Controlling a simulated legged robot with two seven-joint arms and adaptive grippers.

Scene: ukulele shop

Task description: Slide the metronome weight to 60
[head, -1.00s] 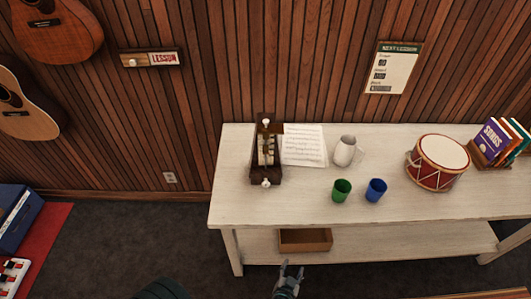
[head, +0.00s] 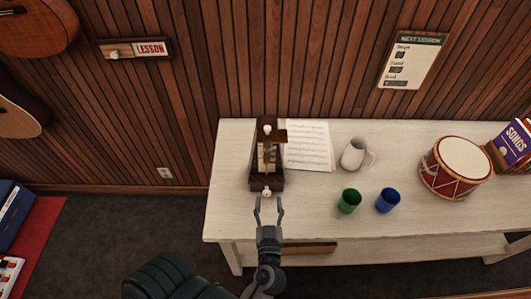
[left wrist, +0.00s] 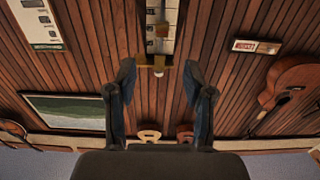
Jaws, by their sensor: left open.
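The metronome (head: 254,165) is a dark brown upright case with a pale scale face, standing near the left end of the white table. A small brown block shows near its top in the head view and could be the weight; I cannot read the numbers. In the left wrist view the pale scale (left wrist: 155,17) shows between my fingers, with a brown block and a brass part in front of it. My left gripper (head: 269,205) is open and empty, just in front of the metronome's base and apart from it. My right gripper is not in view.
The white table (head: 315,215) also holds sheet music (head: 309,148), a white pitcher (head: 354,153), a green cup (head: 349,201), a blue cup (head: 387,200) and a red drum (head: 455,167). A book rack stands at the far right. The table's front left is clear.

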